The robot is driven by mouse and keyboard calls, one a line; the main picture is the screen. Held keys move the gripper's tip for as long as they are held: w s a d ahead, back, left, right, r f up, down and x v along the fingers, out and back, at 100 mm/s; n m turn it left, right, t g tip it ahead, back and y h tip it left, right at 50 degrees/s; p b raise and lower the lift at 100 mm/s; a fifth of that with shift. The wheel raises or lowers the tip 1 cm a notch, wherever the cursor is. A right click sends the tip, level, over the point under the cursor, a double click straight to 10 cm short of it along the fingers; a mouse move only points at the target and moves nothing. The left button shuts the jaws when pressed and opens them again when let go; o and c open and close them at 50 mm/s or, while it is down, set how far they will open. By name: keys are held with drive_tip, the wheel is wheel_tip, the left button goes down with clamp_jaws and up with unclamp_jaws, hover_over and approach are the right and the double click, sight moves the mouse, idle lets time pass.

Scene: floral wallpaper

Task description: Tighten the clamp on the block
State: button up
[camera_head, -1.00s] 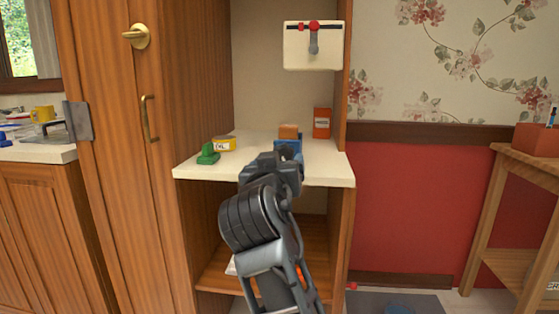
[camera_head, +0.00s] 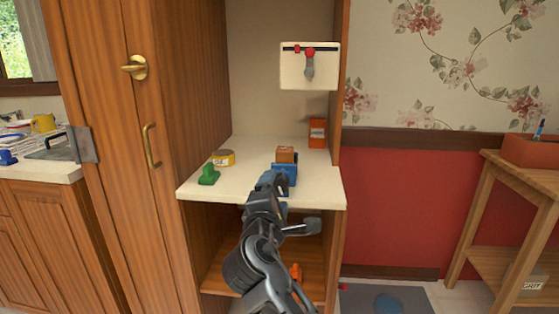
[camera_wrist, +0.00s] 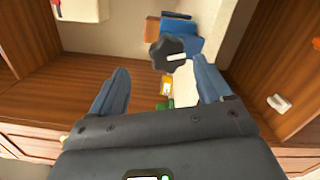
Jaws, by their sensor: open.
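A blue clamp (camera_head: 286,175) stands on the cream counter (camera_head: 240,188) near its right side, with an orange-brown block (camera_head: 286,154) in its top. In the wrist view the blue clamp (camera_wrist: 184,27) and the block (camera_wrist: 152,30) show at the top centre. A dark lobed knob (camera_wrist: 160,54) with a pale bar faces my gripper. My gripper (camera_wrist: 161,66) is open and empty, its fingers on either side of the knob and apart from it as far as I can see. In the head view my gripper (camera_head: 270,183) is in front of the clamp and hides its lower front.
A green object (camera_head: 209,176) and a yellow tape roll (camera_head: 224,158) are on the counter left of the clamp. An orange box (camera_head: 317,133) stands behind, at right. A cream box with a red-knobbed lever (camera_head: 309,66) hangs above. The cabinet side closes off the left.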

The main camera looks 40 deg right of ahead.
sight(279, 188)
drive_tip(key=n+p, duration=0.1)
drive_tip(key=n, duration=0.1)
drive_tip(key=n+p, duration=0.1)
drive_tip(key=n, duration=0.1)
drive_tip(key=n+p, duration=0.1)
drive_tip(key=n, duration=0.1)
drive_tip(key=shift+s+r, duration=0.2)
drive_tip(key=shift+r, duration=0.1)
drive_tip(key=n+p, duration=0.1)
drive_tip(key=n, duration=0.1)
drive_tip(key=shift+s+a+f+n+p, duration=0.1)
drive_tip(key=shift+f+n+p, duration=0.1)
drive_tip(key=shift+n+p, duration=0.15)
drive_tip(key=shift+w+d+f+n+y+p, duration=0.1)
drive_tip(key=shift+w+d+f+n+p, duration=0.15)
drive_tip(key=shift+w+d+n, duration=0.6)
drive_tip(key=shift+w+d+f+n+y+p, duration=0.15)
drive_tip(key=shift+w+d+n+p, duration=0.15)
drive_tip(key=shift+w+d, duration=0.6)
drive_tip(key=shift+w+d+f+n+y+p, duration=0.1)
drive_tip(key=shift+w+d+f+n+p, duration=0.15)
drive_tip(key=shift+w+d+n, duration=0.6)
drive_tip(key=shift+s+d+m, duration=0.25)
drive_tip(key=shift+s, duration=0.1)
drive_tip(key=shift+c, duration=0.3)
drive_tip(key=c, duration=1)
drive_tip(key=shift+o, duration=0.2)
drive_tip(key=shift+m, duration=0.3)
